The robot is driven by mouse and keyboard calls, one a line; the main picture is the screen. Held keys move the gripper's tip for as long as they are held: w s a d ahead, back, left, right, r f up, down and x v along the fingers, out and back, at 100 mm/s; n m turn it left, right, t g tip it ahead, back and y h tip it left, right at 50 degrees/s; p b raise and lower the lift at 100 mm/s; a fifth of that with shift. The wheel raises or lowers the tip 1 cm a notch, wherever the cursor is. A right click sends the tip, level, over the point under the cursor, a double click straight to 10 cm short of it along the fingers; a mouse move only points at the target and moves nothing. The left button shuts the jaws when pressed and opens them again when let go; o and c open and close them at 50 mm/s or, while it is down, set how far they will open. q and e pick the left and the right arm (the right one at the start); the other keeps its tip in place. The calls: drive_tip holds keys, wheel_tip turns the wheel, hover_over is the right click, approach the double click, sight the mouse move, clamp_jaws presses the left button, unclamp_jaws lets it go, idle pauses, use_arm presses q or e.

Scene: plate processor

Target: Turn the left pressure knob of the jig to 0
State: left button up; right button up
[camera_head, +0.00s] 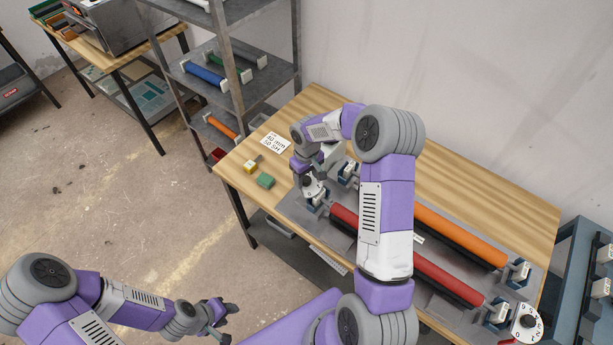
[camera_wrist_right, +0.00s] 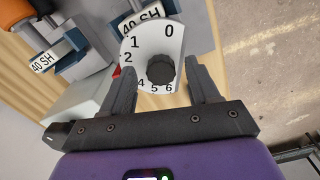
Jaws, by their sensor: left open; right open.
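The jig (camera_head: 335,232) lies on the wooden table with red and orange rollers in it. Its left pressure knob shows at its left end as a white dial (camera_head: 312,187). In the right wrist view the white dial (camera_wrist_right: 150,47) has a black knob (camera_wrist_right: 160,70) and numbers from 0 to 6. A red pointer (camera_wrist_right: 116,71) shows at the dial's left edge just below the 2; the 3 is hidden by a finger. My right gripper (camera_wrist_right: 162,76) is open, its fingers on either side of the black knob. My left gripper (camera_head: 222,312) is open and empty over the floor.
A second dial (camera_head: 527,322) is at the jig's right end. A green block (camera_head: 265,181), a yellow block (camera_head: 250,167) and a paper card (camera_head: 274,142) lie left of the jig. A grey shelf (camera_head: 235,60) with rollers stands behind the table's left end.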

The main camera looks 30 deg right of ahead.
drive_tip(key=shift+f, duration=0.35)
drive_tip(key=shift+s, duration=0.15)
drive_tip(key=shift+f, duration=0.1)
drive_tip(key=c, duration=1)
